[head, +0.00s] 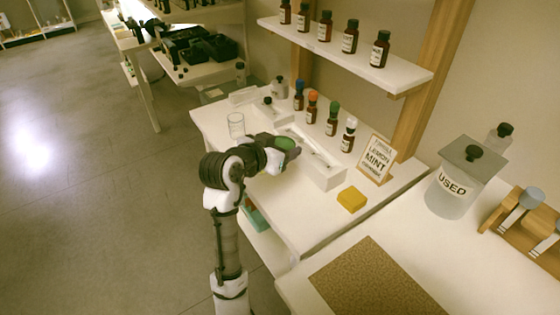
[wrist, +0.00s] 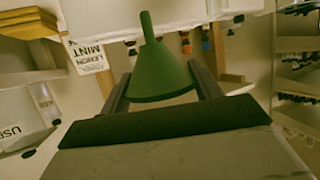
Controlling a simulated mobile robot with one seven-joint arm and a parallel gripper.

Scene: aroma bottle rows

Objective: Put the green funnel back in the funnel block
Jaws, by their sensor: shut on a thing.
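The green funnel (wrist: 160,72) is between the two fingers of my gripper (wrist: 162,88) in the wrist view, its wide mouth toward the palm and its narrow spout pointing away. In the head view, a green part of the funnel (head: 285,143) shows at my gripper (head: 288,150), above the worktop beside a long white block (head: 325,178). This block has a recessed top and may be the funnel block; I cannot tell for sure. My arm hides part of its near left end.
Bottles with blue, orange, green and white caps (head: 348,135) stand behind the block. A clear glass (head: 236,125) stands left. A bottle shelf (head: 350,60) hangs above.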

